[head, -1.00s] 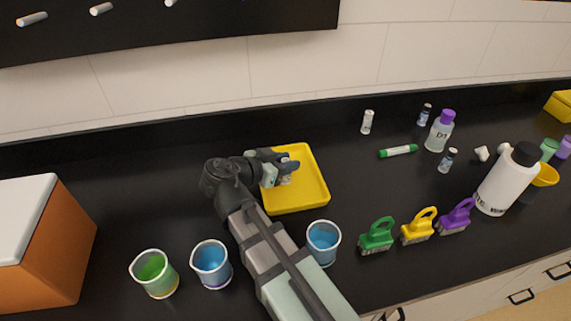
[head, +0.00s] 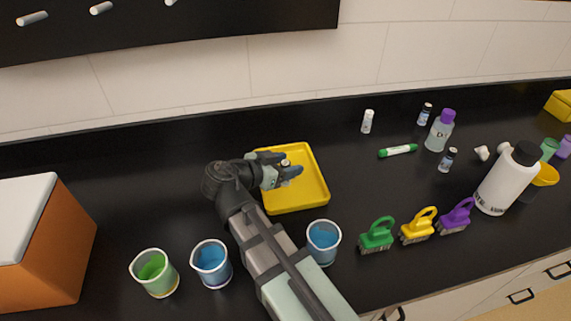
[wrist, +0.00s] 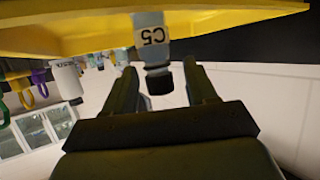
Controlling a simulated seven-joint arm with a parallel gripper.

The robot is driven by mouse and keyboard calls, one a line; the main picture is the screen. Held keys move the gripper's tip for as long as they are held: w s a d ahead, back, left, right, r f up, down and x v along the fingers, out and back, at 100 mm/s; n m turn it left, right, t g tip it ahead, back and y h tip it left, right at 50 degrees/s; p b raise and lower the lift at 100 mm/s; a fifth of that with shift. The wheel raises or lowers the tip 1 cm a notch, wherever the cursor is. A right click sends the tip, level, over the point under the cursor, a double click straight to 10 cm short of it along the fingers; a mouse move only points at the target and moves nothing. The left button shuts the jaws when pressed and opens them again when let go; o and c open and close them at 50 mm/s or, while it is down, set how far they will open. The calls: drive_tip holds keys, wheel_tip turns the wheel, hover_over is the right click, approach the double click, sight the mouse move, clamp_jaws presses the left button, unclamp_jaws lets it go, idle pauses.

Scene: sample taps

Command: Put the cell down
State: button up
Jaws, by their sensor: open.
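The cell is a small pale vial (wrist: 151,38) with a "C5" label and a black cap. In the wrist view, which is turned upside down, it stands against the floor of the yellow tray (wrist: 60,30). My gripper (wrist: 160,74) is open, with a finger on each side of the capped end and visible gaps to both. In the head view my gripper (head: 282,170) is over the yellow tray (head: 312,190), and the cell (head: 285,162) shows only as a small spot by the fingers. The rest of it is hidden there.
Blue beakers (head: 323,242) (head: 211,264) and a green beaker (head: 154,272) stand in front. Brushes (head: 376,236), a large white bottle (head: 506,182), a green marker (head: 398,151) and small vials (head: 367,121) are to the right. An orange box (head: 45,245) is at left.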

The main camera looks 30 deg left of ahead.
drive_tip(key=shift+r, duration=0.15)
drive_tip(key=v, duration=1.2)
drive_tip(key=shift+o, duration=0.4)
drive_tip(key=shift+r, duration=0.1)
